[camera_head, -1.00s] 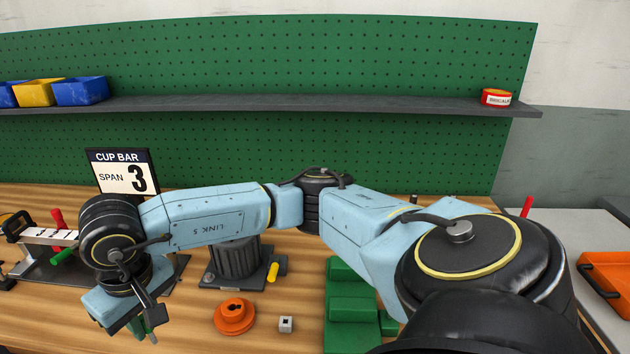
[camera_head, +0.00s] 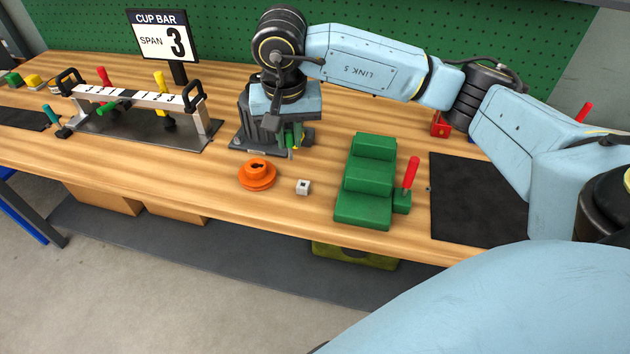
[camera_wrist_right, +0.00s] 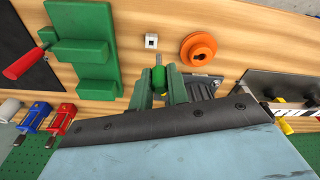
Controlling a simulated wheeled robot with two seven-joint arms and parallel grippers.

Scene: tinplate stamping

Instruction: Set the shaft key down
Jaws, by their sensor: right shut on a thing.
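My right gripper (camera_head: 291,141) is shut on a slim green piece with a grey tip, seemingly the shaft key (camera_wrist_right: 159,74). In the right wrist view the piece stands between the two green fingers (camera_wrist_right: 159,84), its tip sticking out past them. In the head view the gripper hangs over the bench in front of the dark ribbed housing (camera_head: 249,128), partly covering it. An orange flanged ring (camera_head: 257,174) with a keyhole-shaped opening and a small pale block (camera_head: 303,187) with a dark hole lie nearer the front edge, apart from the gripper. My left gripper is out of view.
A green stepped block (camera_head: 366,180) with a red handle (camera_head: 411,172) stands to the right, beside a black mat (camera_head: 466,205). A striped bar fixture (camera_head: 137,97) and a "CUP BAR SPAN 3" sign (camera_head: 163,36) stand left. Bare wood lies left of the orange ring.

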